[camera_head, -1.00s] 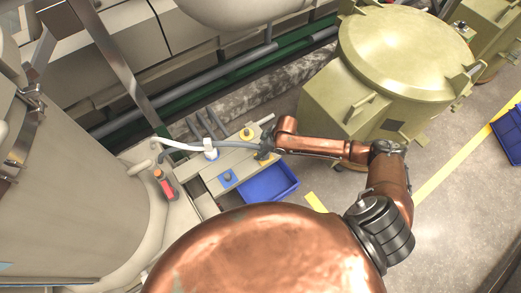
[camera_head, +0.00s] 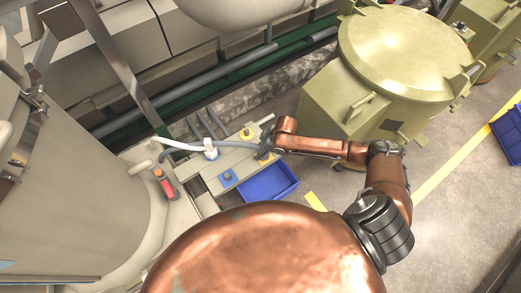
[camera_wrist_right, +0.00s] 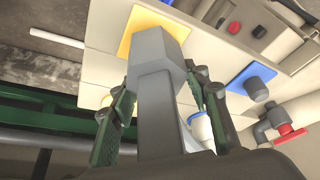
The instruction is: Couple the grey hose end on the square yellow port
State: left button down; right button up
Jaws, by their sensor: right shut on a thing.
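My right gripper (camera_wrist_right: 158,108) is shut on the grey hose end (camera_wrist_right: 157,55), a blocky grey coupling between its two dark green fingers. I cannot tell whether the two touch or how far the end is seated. In the head view, the right gripper (camera_head: 265,148) is at the yellow plate (camera_head: 263,156) on the panel's right part. The grey hose (camera_head: 235,147) runs left from it. My left gripper is not in view.
A blue port plate (camera_head: 227,177) and another yellow port (camera_head: 246,134) sit on the same pale panel. A white coupling with a blue band (camera_head: 210,150) stands between them and the red-topped valve (camera_head: 163,180). A blue bin (camera_head: 268,184) is below; a large olive barrel (camera_head: 400,60) stands behind my arm.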

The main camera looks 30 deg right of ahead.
jog(key=shift+f+b, duration=0.3)
jog(key=shift+f, duration=0.3)
dwell(0.3)
jog(key=o, duration=1)
jog(key=shift+o, duration=0.2)
jog(key=p+v, duration=0.4)
jog(key=shift+w+r, duration=0.1)
jog(key=p+v, duration=0.7)
